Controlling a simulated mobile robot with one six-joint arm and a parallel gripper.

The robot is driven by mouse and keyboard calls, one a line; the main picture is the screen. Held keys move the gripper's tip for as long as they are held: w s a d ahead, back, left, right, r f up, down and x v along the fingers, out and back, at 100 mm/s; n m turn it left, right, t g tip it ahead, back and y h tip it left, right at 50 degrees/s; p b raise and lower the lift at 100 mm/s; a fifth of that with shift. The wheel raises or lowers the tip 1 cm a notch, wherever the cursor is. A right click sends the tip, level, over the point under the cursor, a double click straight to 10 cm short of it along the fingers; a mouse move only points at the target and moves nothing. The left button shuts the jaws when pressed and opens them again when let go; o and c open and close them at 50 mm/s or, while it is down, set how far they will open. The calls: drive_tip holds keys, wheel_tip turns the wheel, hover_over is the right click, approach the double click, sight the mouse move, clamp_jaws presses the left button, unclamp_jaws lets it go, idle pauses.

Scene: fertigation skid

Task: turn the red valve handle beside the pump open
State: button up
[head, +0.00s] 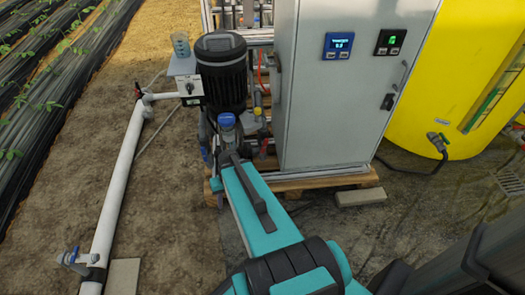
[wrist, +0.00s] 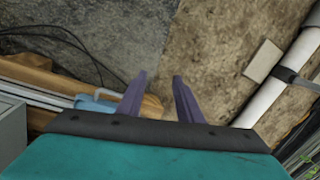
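The dark pump motor (head: 222,75) stands upright left of the grey cabinet in the head view. A small red part (head: 137,88), perhaps the red valve handle, shows at the pipe joint left of the pump; it is too small to tell its setting. My teal arm reaches toward the foot of the pump, and my gripper's fingers cannot be made out there. In the wrist view my gripper (wrist: 161,88) has two purple fingers, apart with nothing between them. No red handle shows in that view. A blue part (wrist: 97,104) lies left of the fingers.
The grey control cabinet (head: 325,95) stands on a wooden pallet (head: 290,185), with a yellow tank (head: 445,75) to the right. A white pipe (head: 118,190) with a blue-handled valve (head: 73,258) runs along the left. Bare soil lies between pipe and pallet.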

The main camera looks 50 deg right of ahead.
drive_tip(key=s+a+f+n+g+h, duration=0.1)
drive_tip(key=s+a+f+n+g, duration=0.1)
drive_tip(key=s+a+f, duration=0.3)
drive_tip(key=s+a+f+n+g, duration=0.2)
drive_tip(key=s+a+f, duration=0.4)
drive_tip(key=s+a, duration=0.6)
drive_tip(key=shift+s+a+f+n+g+h, duration=0.15)
drive_tip(key=shift+a+f+n+g+h, duration=0.2)
drive_tip(key=shift+g, duration=0.25)
